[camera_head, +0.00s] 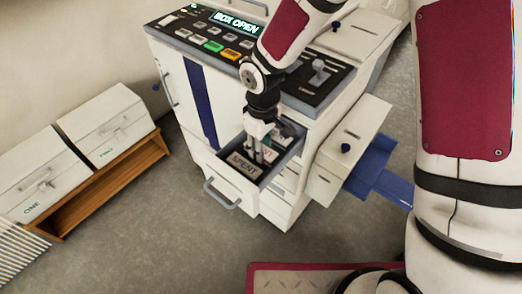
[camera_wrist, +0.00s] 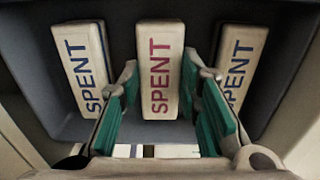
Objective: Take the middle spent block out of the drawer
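The open drawer (camera_head: 232,182) of the white machine holds three cream blocks marked SPENT. In the wrist view, the middle spent block (camera_wrist: 160,70) has red letters. The left block (camera_wrist: 82,65) and the right block (camera_wrist: 240,68) have blue letters and lean at angles. My gripper (camera_wrist: 167,78) is open, its green-padded fingers apart with one tip toward each side of the middle block. Gaps show between the fingers and the block. In the head view, my gripper (camera_head: 265,158) points down into the drawer and hides part of the blocks; one SPENT block (camera_head: 243,165) shows in front.
The drawer's walls stand close around the blocks and my gripper. The machine's control panel (camera_head: 210,37) reads BOX OPEN. A side box (camera_head: 343,150) and a blue tray (camera_head: 378,175) are to the right. White boxes (camera_head: 105,122) rest on a wooden rack at left.

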